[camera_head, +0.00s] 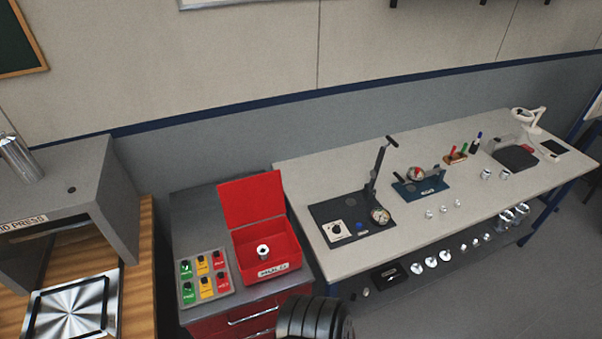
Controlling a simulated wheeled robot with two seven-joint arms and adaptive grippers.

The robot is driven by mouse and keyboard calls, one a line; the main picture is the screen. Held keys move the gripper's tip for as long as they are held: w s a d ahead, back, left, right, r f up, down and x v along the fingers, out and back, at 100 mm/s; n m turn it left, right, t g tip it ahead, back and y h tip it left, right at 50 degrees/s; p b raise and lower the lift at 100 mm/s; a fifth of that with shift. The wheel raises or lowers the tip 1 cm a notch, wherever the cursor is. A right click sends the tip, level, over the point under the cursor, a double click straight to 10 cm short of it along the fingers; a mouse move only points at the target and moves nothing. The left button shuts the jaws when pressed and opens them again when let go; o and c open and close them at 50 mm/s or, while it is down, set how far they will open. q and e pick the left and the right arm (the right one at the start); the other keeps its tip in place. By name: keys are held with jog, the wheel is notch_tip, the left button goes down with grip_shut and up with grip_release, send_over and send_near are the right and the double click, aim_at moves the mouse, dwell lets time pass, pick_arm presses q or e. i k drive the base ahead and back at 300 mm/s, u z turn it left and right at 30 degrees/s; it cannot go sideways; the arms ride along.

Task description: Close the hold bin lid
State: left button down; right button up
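The red hold bin (270,262) stands on a grey cabinet in the left half of the head view. Its red lid (252,199) is open, tilted up and back from the rear edge. A small silver machined part (263,251) is inside the bin. A white label is on the bin's front wall. Neither gripper can be made out. A dark ribbed part of my own body shows at the bottom edge, in front of the cabinet.
A tray of green, yellow and red blocks (206,277) sits left of the bin. A grey press (75,195) stands further left on a wooden bench. A long pale workbench (420,240) with gauges and small metal parts extends right. The space above the bin looks clear.

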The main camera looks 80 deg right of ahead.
aim_at(245, 201)
jog(key=z, duration=2.8)
jog(key=i, duration=0.55)
